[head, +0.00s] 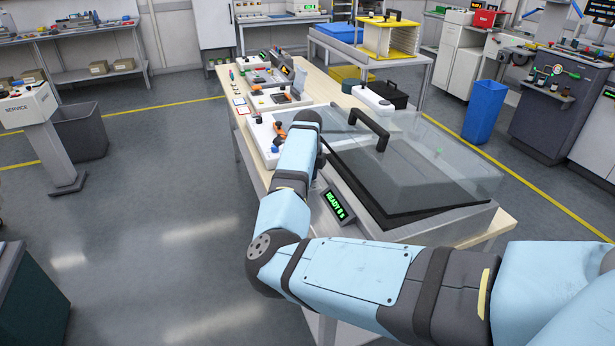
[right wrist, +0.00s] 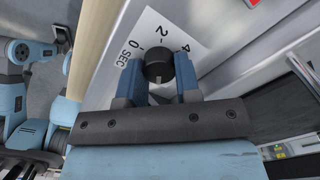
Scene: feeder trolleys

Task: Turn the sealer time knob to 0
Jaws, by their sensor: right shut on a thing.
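The sealer (head: 362,210) is a grey machine with a clear lid (head: 425,160) and black handle, on a wooden-topped bench. Its green display (head: 336,206) reads READY with a small digit I cannot make out surely. The time knob (right wrist: 159,67) is black and round, on a white dial plate (right wrist: 185,30) marked 0 SEC, 2 and 4. My right gripper (right wrist: 158,72) is shut on the knob, a blue finger on each side. The knob's pointer is not clear to me. In the head view my right arm hides the knob and gripper. My left gripper is not in view.
Small items, including an orange-handled tool (head: 280,133), lie on the bench (head: 240,140) beyond my arm. A blue bin (head: 485,108) stands on the floor to the right. Open grey floor lies left of the bench. A service pedestal (head: 45,135) stands further left.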

